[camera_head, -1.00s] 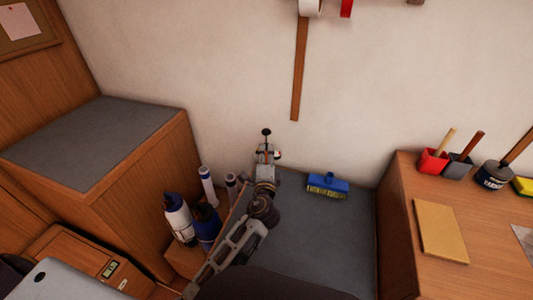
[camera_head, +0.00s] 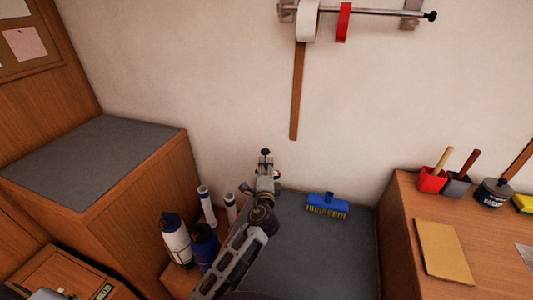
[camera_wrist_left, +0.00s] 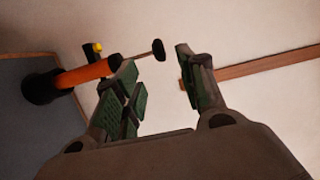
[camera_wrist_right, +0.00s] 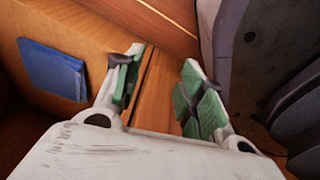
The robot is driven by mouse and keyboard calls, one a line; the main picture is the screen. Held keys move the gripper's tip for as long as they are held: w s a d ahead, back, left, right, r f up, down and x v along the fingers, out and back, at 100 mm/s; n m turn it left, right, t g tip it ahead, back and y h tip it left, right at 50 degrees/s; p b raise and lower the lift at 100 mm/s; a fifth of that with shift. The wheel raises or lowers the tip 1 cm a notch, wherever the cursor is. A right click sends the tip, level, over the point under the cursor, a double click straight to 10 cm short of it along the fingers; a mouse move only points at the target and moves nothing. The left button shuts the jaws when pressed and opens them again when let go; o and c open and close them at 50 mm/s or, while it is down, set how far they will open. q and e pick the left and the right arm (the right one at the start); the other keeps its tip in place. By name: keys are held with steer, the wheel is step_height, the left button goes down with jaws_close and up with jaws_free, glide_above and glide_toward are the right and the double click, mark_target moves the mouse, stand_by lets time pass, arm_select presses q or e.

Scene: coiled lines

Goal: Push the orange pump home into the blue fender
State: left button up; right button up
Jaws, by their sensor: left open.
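The orange pump (camera_wrist_left: 88,74) shows in the left wrist view, with a dark base, a thin rod and a black knob at the rod's end. In the head view its black knob (camera_head: 265,152) shows, and my left gripper (camera_head: 266,166) hides most of its body. My left gripper (camera_wrist_left: 157,60) is open, with the knob between its fingertips in the picture; I cannot tell whether they touch. The blue fender (camera_head: 205,241) stands beside a white one, left of my left arm. My right gripper (camera_wrist_right: 158,78) is open and empty in the right wrist view.
A white fender (camera_head: 176,240) and two white tubes stand by the blue fender. A blue brush (camera_head: 327,206) lies on the grey worktop (camera_head: 315,262), right of my arm. A wooden cabinet is at left, a wooden bench (camera_head: 400,230) at right. A blue cloth-like piece (camera_wrist_right: 53,72) is near my right gripper.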

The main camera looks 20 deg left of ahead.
mark_target(266, 154)
arm_select(q)
steer(key=shift+x, duration=4.65)
steer(key=shift+w, duration=0.1)
